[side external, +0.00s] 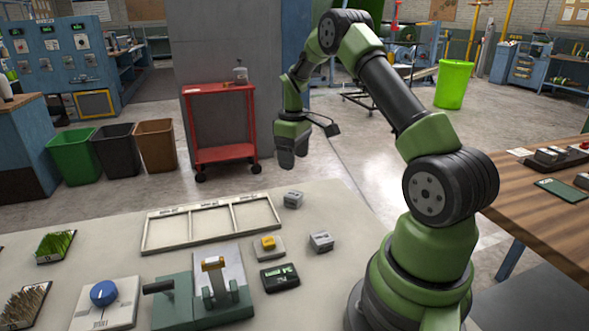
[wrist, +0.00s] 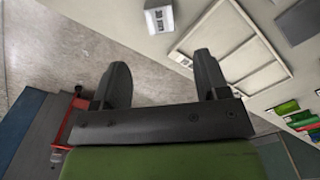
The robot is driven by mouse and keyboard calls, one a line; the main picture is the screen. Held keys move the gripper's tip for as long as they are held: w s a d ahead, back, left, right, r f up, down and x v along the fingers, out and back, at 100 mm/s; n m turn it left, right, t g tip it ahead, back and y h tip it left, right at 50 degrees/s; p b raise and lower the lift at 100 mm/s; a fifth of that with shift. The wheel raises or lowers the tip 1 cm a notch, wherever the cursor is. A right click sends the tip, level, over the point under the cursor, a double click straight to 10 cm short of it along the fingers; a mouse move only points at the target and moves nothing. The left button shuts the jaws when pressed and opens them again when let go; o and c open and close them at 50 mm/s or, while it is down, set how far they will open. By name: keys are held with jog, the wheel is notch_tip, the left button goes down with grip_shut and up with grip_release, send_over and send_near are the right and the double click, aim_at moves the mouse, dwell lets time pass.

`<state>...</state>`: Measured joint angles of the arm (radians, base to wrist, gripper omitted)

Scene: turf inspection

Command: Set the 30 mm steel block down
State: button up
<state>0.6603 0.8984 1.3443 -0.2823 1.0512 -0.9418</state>
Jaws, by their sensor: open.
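A small grey block (side external: 293,199) sits on the pale bench just off the right end of a three-compartment tray (side external: 146,235). A second grey block (side external: 321,241) sits nearer the arm base. Their labels are too small to read, so I cannot tell which is the 30 mm one. My gripper (side external: 288,163) hangs in the air beyond the bench's far edge, above and apart from the blocks. In the wrist view my gripper (wrist: 165,82) is open with nothing between the fingers. A labelled grey block (wrist: 159,16) lies beyond the fingertips, beside the tray (wrist: 187,42).
A yellow piece (side external: 268,241) sits on a small pale base beside a dark display unit (side external: 280,277). A green clamp fixture (side external: 213,292), a blue-knobbed box (side external: 104,294) and turf samples (side external: 55,247) occupy the front left. A red cart (side external: 222,155) stands beyond the bench.

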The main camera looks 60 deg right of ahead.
jog(key=s+a+r+m+t, duration=0.2)
jog(key=a+r+t, duration=0.1)
jog(key=a+r, duration=1.25)
jog(key=s+a+r+m+t+y, duration=0.2)
jog(key=s+a+r+t, duration=0.1)
jog(key=s+a, duration=0.8)
jog(key=s+t, duration=0.1)
jog(key=s, duration=0.2)
jog(key=shift+s+r, duration=0.25)
jog(key=shift+r, duration=0.15)
jog(key=shift+w, duration=0.1)
